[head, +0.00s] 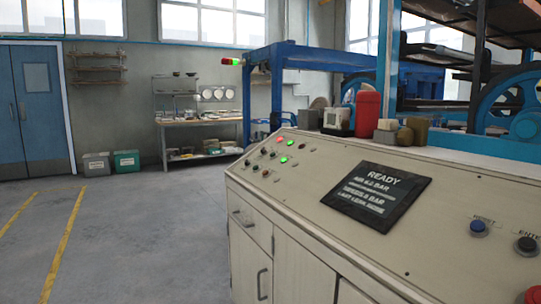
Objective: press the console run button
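The beige console (310,190) fills the lower right of the head view, its sloped panel facing me. A dark screen (376,197) on it reads READY with smaller lines below. At the left end of the panel several small red, dark and green buttons or lamps sit together; a green one (284,159) is lit. At the right are a blue button (478,228), with a label that seems to read RESET, and a black button (526,245) with a partly cut-off label. A red button (534,295) is cut off at the bottom right corner. I cannot read a run label. Neither gripper is in view.
A red canister (368,113) and small boxes stand on the console's back ledge. Blue machinery (500,100) rises behind. A workbench (200,125), bins (125,163) and blue doors (33,110) are farther back. The floor at left is clear.

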